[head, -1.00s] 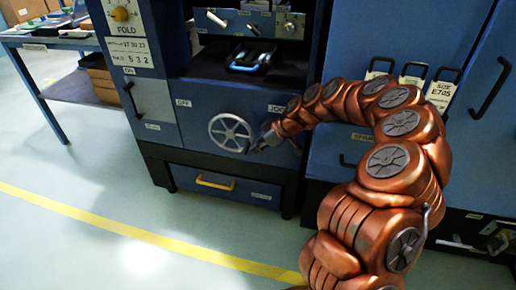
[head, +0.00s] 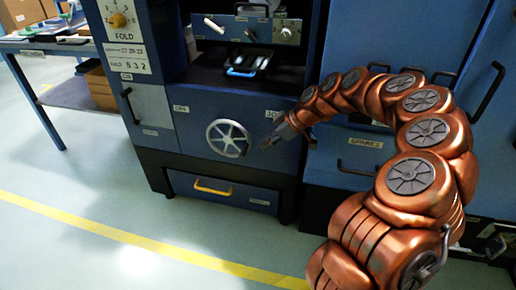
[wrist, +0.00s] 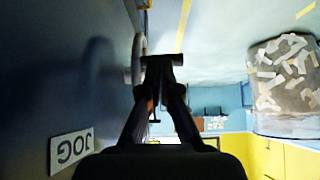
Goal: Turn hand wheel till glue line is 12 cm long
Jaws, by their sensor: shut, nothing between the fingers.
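The hand wheel (head: 228,138) is a silver spoked wheel on the blue front panel of the machine, above a drawer with a yellow handle. My gripper (head: 267,145) is just right of the wheel's rim in the head view. In the wrist view the gripper (wrist: 162,60) is shut with nothing between its fingers, and the wheel (wrist: 138,58) shows edge-on beside the fingertips. I cannot tell whether the fingertips touch the rim. No glue line can be made out in either view.
A plate marked JOG (wrist: 71,149) is on the panel close to my gripper. The yellow-handled drawer (head: 213,187) is below the wheel. A black-handled door (head: 148,105) is to the left. Open floor with a yellow stripe (head: 130,238) lies in front.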

